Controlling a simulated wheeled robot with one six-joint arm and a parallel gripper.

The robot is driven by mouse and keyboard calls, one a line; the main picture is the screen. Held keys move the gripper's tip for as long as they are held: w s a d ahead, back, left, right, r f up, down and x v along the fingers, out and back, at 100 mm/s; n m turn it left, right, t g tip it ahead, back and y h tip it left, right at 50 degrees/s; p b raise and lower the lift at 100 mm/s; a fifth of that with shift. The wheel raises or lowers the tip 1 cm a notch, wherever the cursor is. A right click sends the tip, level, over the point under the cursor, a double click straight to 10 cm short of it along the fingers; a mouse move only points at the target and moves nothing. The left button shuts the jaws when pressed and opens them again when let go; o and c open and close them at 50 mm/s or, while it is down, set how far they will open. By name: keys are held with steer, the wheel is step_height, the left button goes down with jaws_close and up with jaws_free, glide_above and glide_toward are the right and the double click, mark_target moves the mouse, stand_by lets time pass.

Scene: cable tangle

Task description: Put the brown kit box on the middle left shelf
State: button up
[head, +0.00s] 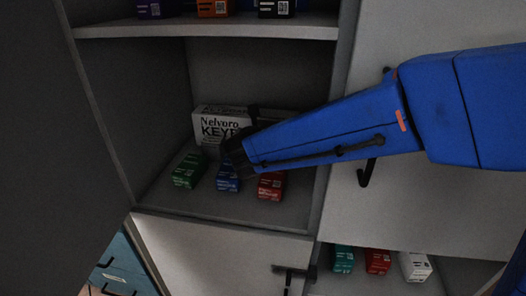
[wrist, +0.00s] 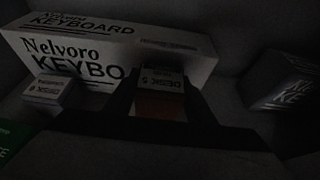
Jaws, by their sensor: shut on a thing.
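My gripper (head: 236,158) reaches into the shelf compartment (head: 260,72) at the left of the cabinet. In the wrist view my gripper (wrist: 160,108) is shut on the brown kit box (wrist: 160,109), which shows a brown face and a pale label reading "DESK 5". The box is hidden by the gripper in the head view. It is held in front of a white Nelvoro keyboard box (head: 215,127), which also shows in the wrist view (wrist: 95,60). Whether the brown box touches the shelf cannot be told.
Green (head: 188,170), blue (head: 228,177) and red (head: 271,186) small boxes stand near the compartment's front, close under my gripper. A pale labelled box (wrist: 52,92) is left of the held box, and a dark keyboard box (wrist: 284,82) is at the right. A shelf board (head: 205,31) runs above.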

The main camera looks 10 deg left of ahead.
steer(key=shift+f, duration=2.45)
steer(key=o, duration=1.4)
steer(key=shift+f, duration=0.1)
steer(key=shift+s+r, duration=0.25)
steer(key=shift+s, duration=0.1)
steer(key=v, duration=1)
steer(key=shift+s+r, duration=0.2)
steer(key=shift+s, duration=0.45)
